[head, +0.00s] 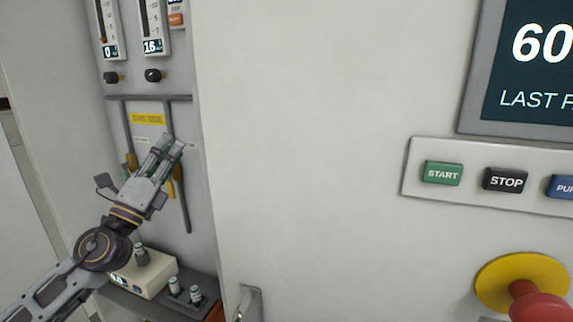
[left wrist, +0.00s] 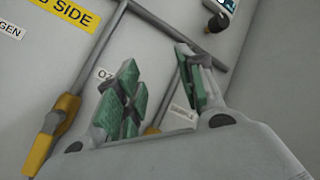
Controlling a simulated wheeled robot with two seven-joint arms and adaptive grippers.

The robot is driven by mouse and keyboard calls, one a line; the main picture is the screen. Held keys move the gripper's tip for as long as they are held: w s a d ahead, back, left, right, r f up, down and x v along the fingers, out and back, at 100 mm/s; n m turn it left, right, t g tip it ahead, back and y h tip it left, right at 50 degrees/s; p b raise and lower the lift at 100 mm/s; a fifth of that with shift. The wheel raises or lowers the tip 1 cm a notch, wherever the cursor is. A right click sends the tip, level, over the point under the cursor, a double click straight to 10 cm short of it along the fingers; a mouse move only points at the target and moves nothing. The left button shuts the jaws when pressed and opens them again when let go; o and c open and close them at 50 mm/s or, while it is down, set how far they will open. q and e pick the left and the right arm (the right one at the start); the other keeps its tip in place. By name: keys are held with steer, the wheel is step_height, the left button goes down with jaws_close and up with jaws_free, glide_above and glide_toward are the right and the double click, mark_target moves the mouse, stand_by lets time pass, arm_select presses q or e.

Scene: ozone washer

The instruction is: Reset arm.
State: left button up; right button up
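My left gripper (head: 170,143) reaches in from the left in the head view, in front of the panel's pipes and a yellow valve handle (head: 178,181). In the left wrist view the two green-padded fingers (left wrist: 157,60) stand apart, with panel and part of a dark pipe showing between them. Nothing is held between the pads. A yellow valve handle mostly hidden behind the gripper shows as a small patch (left wrist: 153,130). My right gripper is not in view.
A beige box (head: 150,279) and small fittings (head: 184,290) sit on a shelf below. START (head: 442,173) and STOP (head: 505,180) buttons and a red knob (head: 540,302) are right.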

arm_select(q)
steer(key=s+a+f+n+g+y, duration=0.25)
steer(key=f+n+g+y, duration=0.35)
steer(key=f+n, duration=0.75)
steer(key=s+a+f+n+g+y, duration=0.25)
steer(key=f+n+y, duration=0.55)
steer(key=f, duration=1)
steer(key=s+d+f+n+g+h, duration=0.3)
steer(key=s+d+f+g, duration=0.25)
steer(key=s+f, duration=0.55)
steer(key=s+d+f+n+g+h, duration=0.35)
steer(key=s+f+g, duration=0.25)
steer(key=s+f, duration=0.45)
step_height(320, 180, down, 33)
steer(key=s+g, duration=0.1)
steer(key=s, duration=0.2)
steer(key=s+a+f, duration=0.2)
steer(key=s+f, duration=0.7)
steer(key=s, duration=0.1)
steer(key=s+a+f+g+y, duration=0.1)
steer(key=s+a+f, duration=0.1)
steer(key=s+f, duration=0.8)
steer(key=shift+s+a+f+g, duration=0.2)
steer(key=shift+s+g, duration=0.1)
steer(key=shift+s, duration=0.45)
steer(key=shift+s, duration=0.1)
